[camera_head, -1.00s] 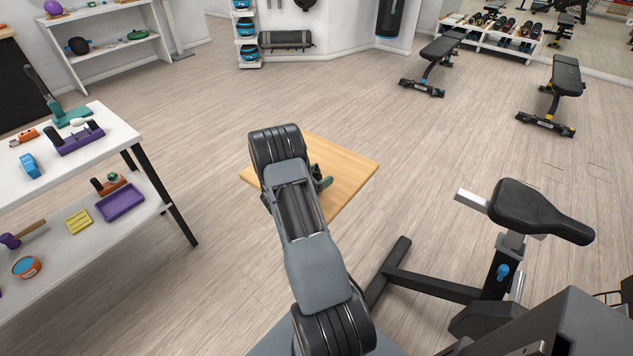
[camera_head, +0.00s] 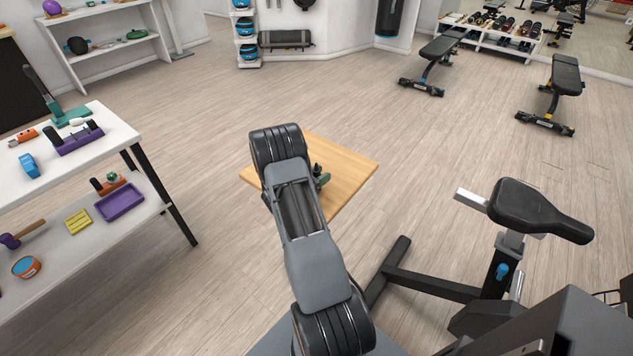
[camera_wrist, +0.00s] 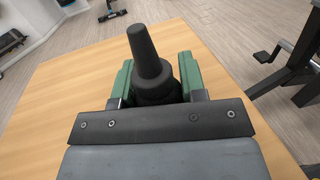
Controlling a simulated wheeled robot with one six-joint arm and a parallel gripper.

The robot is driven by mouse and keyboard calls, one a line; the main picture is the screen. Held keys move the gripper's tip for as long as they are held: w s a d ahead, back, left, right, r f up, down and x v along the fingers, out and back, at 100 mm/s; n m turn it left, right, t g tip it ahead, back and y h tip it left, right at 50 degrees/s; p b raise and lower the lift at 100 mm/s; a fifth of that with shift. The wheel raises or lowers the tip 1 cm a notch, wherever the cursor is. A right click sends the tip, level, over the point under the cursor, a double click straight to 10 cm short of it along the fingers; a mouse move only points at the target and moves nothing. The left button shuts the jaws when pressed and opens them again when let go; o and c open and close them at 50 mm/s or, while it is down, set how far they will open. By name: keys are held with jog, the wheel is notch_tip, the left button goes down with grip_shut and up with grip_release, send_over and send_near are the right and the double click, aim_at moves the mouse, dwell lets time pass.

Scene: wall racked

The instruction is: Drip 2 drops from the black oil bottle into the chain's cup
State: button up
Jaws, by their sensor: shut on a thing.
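My gripper (camera_wrist: 158,80) is shut on a black bottle (camera_wrist: 148,55) with a tapered nozzle, between its green fingers in the wrist view. The nozzle points up and away in that view, and the bottle's lower part is hidden by the gripper. In the head view, a green finger (camera_head: 324,180) and a small dark part of the bottle (camera_head: 316,168) show past my arm, over the wooden table top. I cannot make out the chain or its cup in either view.
The wooden table top (camera_head: 345,168) looks bare where it shows. A white shelf bench (camera_head: 110,125) with tools stands at left. An exercise bike (camera_head: 530,215) stands close at right. Weight benches (camera_head: 436,55) are farther back, with open floor between.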

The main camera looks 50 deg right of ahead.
jog(key=shift+r, duration=0.65)
jog(key=s+a+r, duration=0.7)
jog(key=s+r, duration=0.4)
jog(key=shift+s+a+r, duration=0.3)
jog(key=shift+s+r, duration=0.05)
jog(key=shift+s, duration=0.05)
